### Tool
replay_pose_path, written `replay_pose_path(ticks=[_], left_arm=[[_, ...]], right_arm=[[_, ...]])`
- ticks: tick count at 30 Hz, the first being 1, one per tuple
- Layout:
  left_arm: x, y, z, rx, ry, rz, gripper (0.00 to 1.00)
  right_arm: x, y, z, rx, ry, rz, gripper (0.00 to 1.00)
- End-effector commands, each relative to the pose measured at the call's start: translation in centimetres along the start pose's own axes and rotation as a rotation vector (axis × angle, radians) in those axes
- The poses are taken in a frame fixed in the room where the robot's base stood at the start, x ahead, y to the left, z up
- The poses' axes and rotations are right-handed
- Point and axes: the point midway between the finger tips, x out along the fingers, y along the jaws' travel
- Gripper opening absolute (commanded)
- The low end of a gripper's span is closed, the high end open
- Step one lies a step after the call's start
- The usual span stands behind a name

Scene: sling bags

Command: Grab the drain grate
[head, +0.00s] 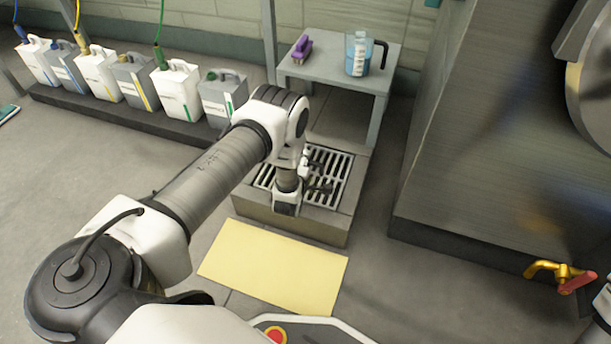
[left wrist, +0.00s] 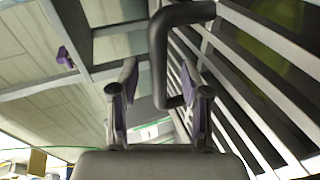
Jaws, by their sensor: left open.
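The drain grate (head: 342,177) is a light metal grid of parallel bars on a low stone-like block, below and in front of the small grey table. My left arm reaches over it and hides part of it. My left gripper (head: 320,174) is open, low over the grate. In the left wrist view, the grate (left wrist: 245,85) fills the right side. A dark bent handle (left wrist: 158,55) runs down between the two open fingers of the left gripper (left wrist: 158,90); I cannot tell whether they touch it. My right gripper is not in view.
A grey table (head: 345,77) behind holds a purple object (head: 301,49) and a blue jug (head: 357,54). Several canisters (head: 178,92) line a dark shelf at left. A yellow mat (head: 272,268) lies in front. A large metal cabinet (head: 480,130) stands right, with a brass tap (head: 548,270).

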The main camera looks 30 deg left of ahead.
Motion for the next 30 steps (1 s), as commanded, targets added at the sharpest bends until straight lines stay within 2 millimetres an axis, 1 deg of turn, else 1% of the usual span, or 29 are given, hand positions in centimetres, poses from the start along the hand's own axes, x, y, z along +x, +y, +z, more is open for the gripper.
replay_pose_path(ticks=[1, 3, 8, 9, 11, 12, 13, 24, 28, 30], left_arm=[[0.8, -0.3, 0.1, -0.001, 0.000, 0.002, 0.47], [1.1, -0.1, 0.1, 0.000, -0.001, 0.000, 0.47], [1.1, 0.1, 0.0, 0.002, -0.001, -0.001, 0.47], [1.1, 0.1, 0.0, 0.002, -0.001, -0.001, 0.40], [1.1, 0.1, 0.0, 0.002, -0.001, -0.002, 0.19], [1.1, 0.1, 0.0, 0.002, -0.001, -0.002, 0.04], [1.1, 0.1, 0.0, 0.002, -0.001, -0.002, 0.00], [1.0, 0.2, 0.0, 0.003, -0.001, -0.001, 0.00], [0.8, 0.8, 0.0, 0.003, -0.001, -0.001, 0.00], [0.6, 1.6, -0.1, 0.003, -0.001, -0.001, 0.00]], right_arm=[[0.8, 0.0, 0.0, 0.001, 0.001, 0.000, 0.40], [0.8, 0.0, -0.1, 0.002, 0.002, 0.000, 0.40], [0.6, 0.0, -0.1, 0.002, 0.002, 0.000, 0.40], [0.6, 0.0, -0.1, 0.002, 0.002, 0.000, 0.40], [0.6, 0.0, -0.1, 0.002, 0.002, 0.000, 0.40], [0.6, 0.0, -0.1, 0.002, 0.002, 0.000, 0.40], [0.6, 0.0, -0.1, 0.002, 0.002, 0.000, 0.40], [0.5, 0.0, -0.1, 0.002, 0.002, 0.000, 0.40], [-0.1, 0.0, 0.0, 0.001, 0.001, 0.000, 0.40], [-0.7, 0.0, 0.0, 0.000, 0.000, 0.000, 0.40]])
